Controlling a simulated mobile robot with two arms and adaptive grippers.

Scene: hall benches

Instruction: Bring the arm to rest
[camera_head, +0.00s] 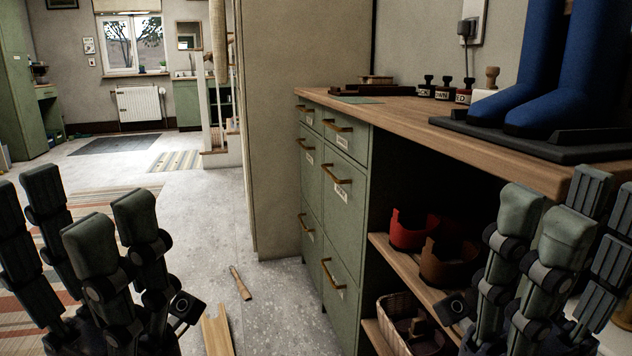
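My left gripper (72,222) stands at the lower left with its dark fingers pointing up and spread apart. It is open, and I see nothing between the fingers. My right gripper (570,218) stands at the lower right, fingers also up and apart. It looks open and empty, in front of the bench's open shelves. Its lower part is cut off by the picture edge.
A green bench cabinet (336,210) with a wooden top (420,118) stands at right. Blue boots (545,100) stand on a dark tray (520,140). Red (410,236) and brown (447,262) holders sit on the shelf.

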